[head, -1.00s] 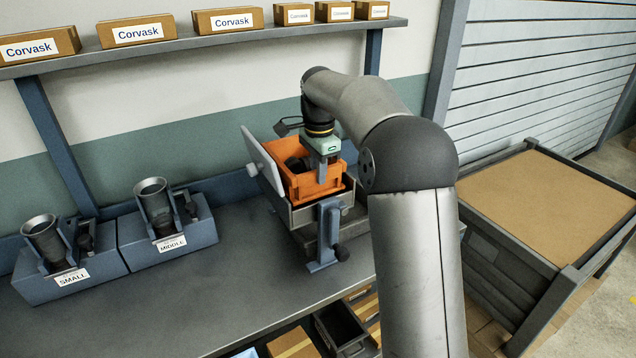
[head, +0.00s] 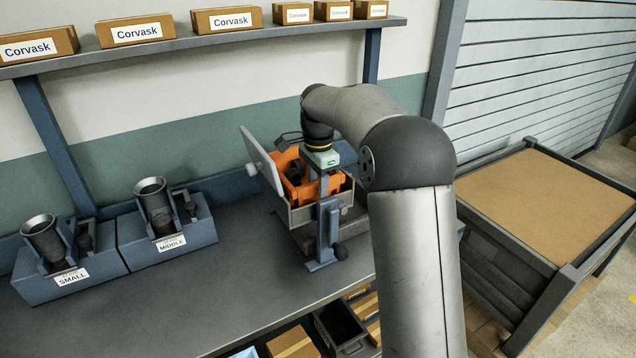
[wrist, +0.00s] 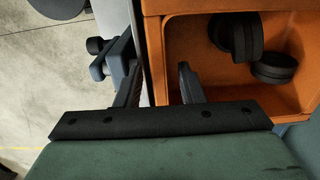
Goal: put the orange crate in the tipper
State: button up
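The orange crate (head: 304,190) sits low inside the grey tipper (head: 302,216), with its upper part showing above the tipper's walls. In the wrist view the crate (wrist: 290,97) holds black round parts (wrist: 250,45). My gripper (head: 324,184) is over the crate's near right side. In the wrist view my gripper (wrist: 158,75) is open. One finger is inside the crate and the other outside, with the crate's rim and a grey edge between them and a gap beside the inner finger. The crate's floor in the tipper is hidden.
The tipper's raised plate (head: 262,160) leans at its left, and a post with a crank (head: 330,235) stands in front. Fixtures marked SMALL (head: 70,265) and MIDDLE (head: 167,230) stand left. A shelf with boxes (head: 225,20) runs above. The bench between is clear.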

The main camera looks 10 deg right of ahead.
notch_tip(320, 180, up, 12)
jog(key=shift+r, duration=0.2)
jog(key=s+f+n, duration=0.5)
jog(key=s, duration=0.7)
jog(key=s+f+n, duration=0.4)
jog(key=s+f, duration=0.2)
jog(key=s, duration=0.6)
jog(key=s+f+n, duration=0.5)
jog(key=s, duration=0.7)
jog(key=shift+s+a+f+n, duration=0.2)
jog(key=shift+s+n, duration=0.1)
jog(key=shift+s, duration=0.1)
